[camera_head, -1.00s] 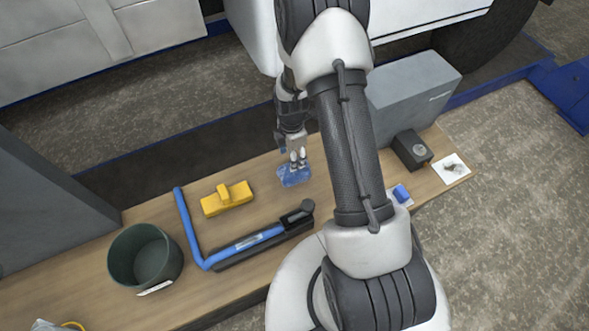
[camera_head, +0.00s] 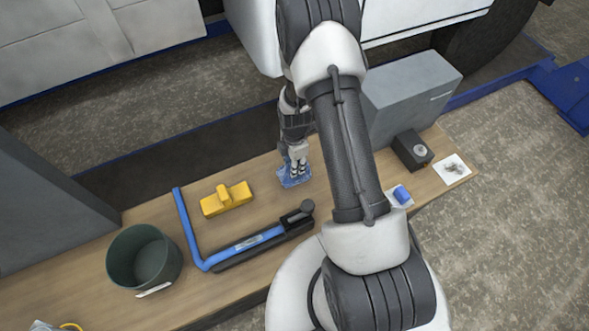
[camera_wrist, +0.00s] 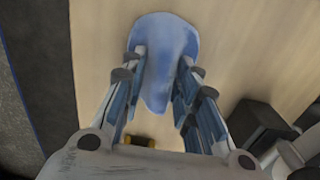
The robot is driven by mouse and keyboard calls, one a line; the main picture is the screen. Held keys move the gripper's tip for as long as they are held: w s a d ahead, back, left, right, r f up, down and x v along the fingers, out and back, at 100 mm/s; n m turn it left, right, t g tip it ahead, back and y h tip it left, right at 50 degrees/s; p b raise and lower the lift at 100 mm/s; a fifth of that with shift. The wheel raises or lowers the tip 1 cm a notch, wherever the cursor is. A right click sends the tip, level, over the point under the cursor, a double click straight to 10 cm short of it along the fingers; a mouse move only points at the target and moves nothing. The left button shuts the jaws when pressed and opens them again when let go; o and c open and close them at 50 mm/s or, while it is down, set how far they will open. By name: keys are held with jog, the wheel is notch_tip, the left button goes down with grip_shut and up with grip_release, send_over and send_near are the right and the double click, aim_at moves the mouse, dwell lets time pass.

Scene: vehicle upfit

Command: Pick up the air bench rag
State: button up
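The rag is a small blue cloth (camera_head: 294,181) lying on the wooden bench (camera_head: 262,192), near its back edge. It also shows in the wrist view, where the blue cloth (camera_wrist: 163,50) lies between and beyond my fingertips. My gripper (camera_head: 298,172) points down at the rag and covers part of it. In the wrist view my gripper (camera_wrist: 163,68) is open, with its two fingers apart on either side of the cloth. Whether the fingertips touch the cloth or the bench I cannot tell.
A yellow block with a handle (camera_head: 226,199) and a blue-and-black bent tool (camera_head: 240,246) lie left of the rag. A dark green bin (camera_head: 144,258) stands further left. A grey box (camera_head: 408,98) and a small black device (camera_head: 412,150) stand right. A vehicle is behind the bench.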

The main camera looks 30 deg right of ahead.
jog(key=c, duration=0.5)
jog(key=shift+r, duration=0.1)
notch_tip(320, 180, up, 20)
jog(key=shift+f+p, duration=0.1)
jog(key=shift+p, duration=1.1)
jog(key=o, duration=0.5)
grip_shut()
